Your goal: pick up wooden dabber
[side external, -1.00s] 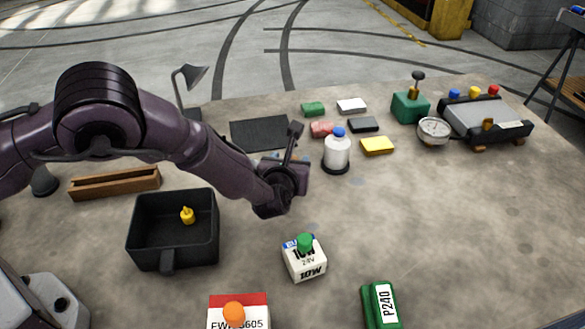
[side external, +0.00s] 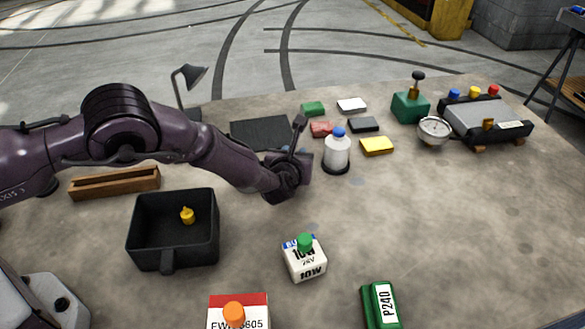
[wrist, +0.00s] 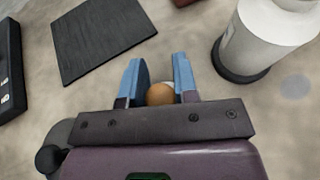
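In the wrist view a round wooden knob (wrist: 160,94), which looks like the top of the wooden dabber, sits between the two blue fingers of my gripper (wrist: 159,68). The fingers stand apart on either side of it, with a gap between their tips. I cannot tell whether they touch the knob. The rest of the dabber is hidden by my gripper. In the side view my gripper (side external: 290,176) is low over the bench, left of the white bottle, and hides the dabber.
The white bottle with blue cap (side external: 337,152) stands close right of my gripper; its body (wrist: 262,38) also shows in the wrist view. A dark mat (side external: 262,133) lies behind. A black bin (side external: 146,232) and a 10W box (side external: 304,262) are nearer. The right-centre bench is clear.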

